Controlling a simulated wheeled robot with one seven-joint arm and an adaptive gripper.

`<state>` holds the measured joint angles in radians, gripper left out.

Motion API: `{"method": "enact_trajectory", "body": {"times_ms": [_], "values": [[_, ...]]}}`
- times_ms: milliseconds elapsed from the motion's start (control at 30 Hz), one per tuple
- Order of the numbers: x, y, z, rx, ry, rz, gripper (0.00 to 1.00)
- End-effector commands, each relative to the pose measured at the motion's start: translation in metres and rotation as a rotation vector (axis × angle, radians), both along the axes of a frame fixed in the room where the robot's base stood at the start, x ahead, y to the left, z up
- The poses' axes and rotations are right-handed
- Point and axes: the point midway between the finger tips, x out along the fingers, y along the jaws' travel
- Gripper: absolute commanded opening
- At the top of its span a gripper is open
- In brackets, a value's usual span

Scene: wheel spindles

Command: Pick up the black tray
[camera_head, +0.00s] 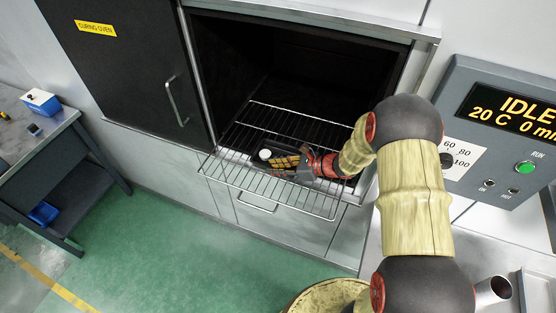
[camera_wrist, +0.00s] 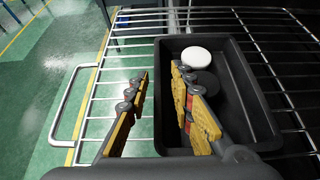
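The black tray (camera_wrist: 232,88) is a deep rectangular tray on a wire rack, seen in the wrist view. A white round piece (camera_wrist: 196,58) lies inside it near the far left corner. In the head view the tray (camera_head: 256,163) is partly hidden by my gripper (camera_head: 282,163). In the wrist view my gripper (camera_wrist: 159,78) is open, its fingers on either side of the tray's left wall. The left finger is outside the tray, with a gap to the wall. The right finger is over the inside. The near end of the tray is hidden by the gripper body.
The wire rack (camera_head: 214,171) sticks out of the open oven (camera_head: 290,60). The dark oven door (camera_head: 120,60) stands at left. A control panel (camera_head: 508,125) reading IDLE is at right. A grey workbench (camera_head: 35,140) is at far left. Green floor is free in front.

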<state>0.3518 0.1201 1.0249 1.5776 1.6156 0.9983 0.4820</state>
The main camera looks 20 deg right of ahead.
Motion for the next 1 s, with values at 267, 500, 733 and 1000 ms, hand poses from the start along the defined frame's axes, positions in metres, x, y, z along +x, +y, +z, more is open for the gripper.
{"method": "enact_trajectory", "body": {"times_ms": [267, 500, 733, 1000], "values": [[-0.0003, -0.0001, 0.0004, 0.0, 0.0, 0.001, 0.13], [-0.0003, -0.0001, 0.0005, 0.0, 0.0, 0.001, 0.0], [-0.0003, -0.0001, 0.0005, 0.0, 0.0, 0.001, 0.0], [-0.0001, -0.0002, 0.0009, 0.0, -0.002, 0.002, 0.0]]}}
